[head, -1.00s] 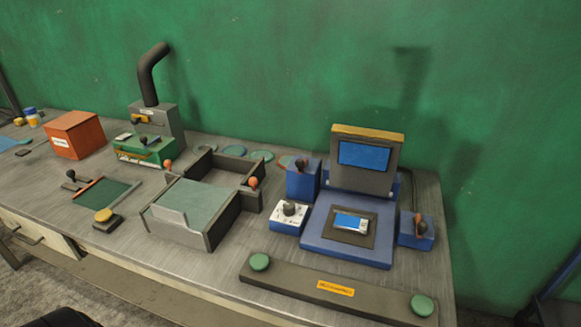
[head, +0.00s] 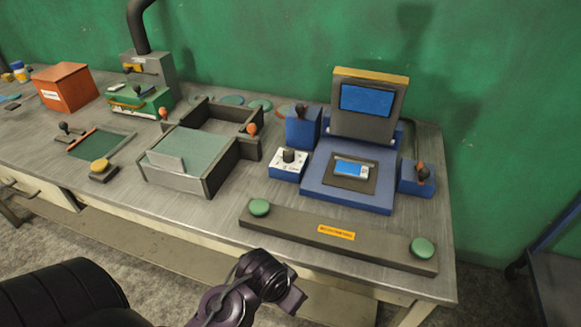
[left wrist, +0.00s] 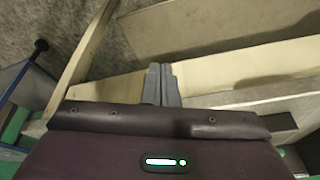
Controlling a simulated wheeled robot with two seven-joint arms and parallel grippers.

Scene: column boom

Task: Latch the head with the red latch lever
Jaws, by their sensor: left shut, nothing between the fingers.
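A blue press (head: 345,200) stands at the right of the bench. Its hinged head (head: 367,105), grey with a yellow top edge and blue panel, is raised upright. A small blue-and-white piece (head: 351,168) lies on the press's dark bed. A lever with a reddish-brown grip (head: 421,172) sits on a blue box right of the bed. Another dark reddish lever (head: 301,113) sits on the blue block at left. My left arm reaches in at the bottom, in front of the bench. In the left wrist view, my left gripper (left wrist: 160,70) is shut and empty, away from the press.
A dark bar (head: 310,230) with two green buttons lies along the front edge before the press. A white knob box (head: 287,165) is left of the bed. A grey box fixture (head: 200,150), green machine (head: 140,100) and orange box (head: 64,87) stand further left.

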